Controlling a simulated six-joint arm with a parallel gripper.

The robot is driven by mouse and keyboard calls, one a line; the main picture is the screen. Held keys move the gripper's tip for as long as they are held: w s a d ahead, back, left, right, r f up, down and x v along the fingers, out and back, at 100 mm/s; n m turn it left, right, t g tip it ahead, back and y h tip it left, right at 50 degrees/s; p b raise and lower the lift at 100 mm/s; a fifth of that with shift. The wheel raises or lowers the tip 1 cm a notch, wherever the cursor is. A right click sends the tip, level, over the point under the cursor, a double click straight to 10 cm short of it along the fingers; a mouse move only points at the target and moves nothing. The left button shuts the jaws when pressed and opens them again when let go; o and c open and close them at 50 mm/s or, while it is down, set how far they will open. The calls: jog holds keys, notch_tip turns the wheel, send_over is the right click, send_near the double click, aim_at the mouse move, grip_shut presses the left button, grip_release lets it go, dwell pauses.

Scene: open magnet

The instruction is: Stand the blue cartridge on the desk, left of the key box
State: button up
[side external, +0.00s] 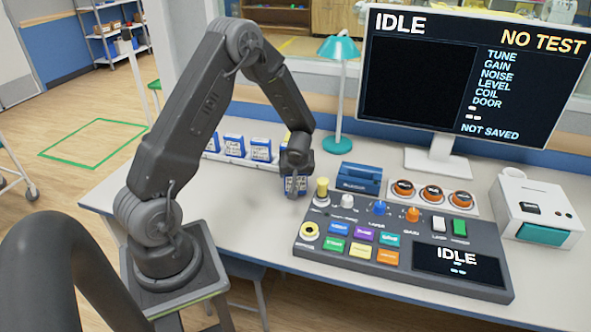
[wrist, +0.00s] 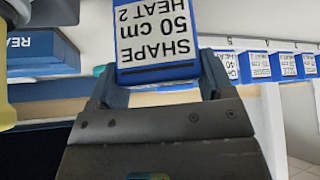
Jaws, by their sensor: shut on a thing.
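My gripper (side external: 297,158) is shut on a blue cartridge (side external: 295,186) and points down over the desk (side external: 240,215). In the wrist view the cartridge (wrist: 157,42) sits between the two fingers of my gripper (wrist: 157,88), its white label reading "SHAPE 50 cm HEAT 2" upside down. The cartridge looks upright in the side view; I cannot tell whether its bottom touches the desk. It is left of and behind the dark key box (side external: 340,262) with coloured keys, and apart from it.
Several blue cartridges (side external: 234,145) stand in a white rack (side external: 222,158) behind, also in the wrist view (wrist: 288,67). A blue reader box (side external: 359,178) is right of my gripper. A yellow knob (side external: 322,187) rises from the key box. The desk left of the key box is clear.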

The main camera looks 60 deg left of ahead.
jog(key=shift+f, duration=0.35)
jog(key=o, duration=1)
jog(key=shift+c, duration=0.2)
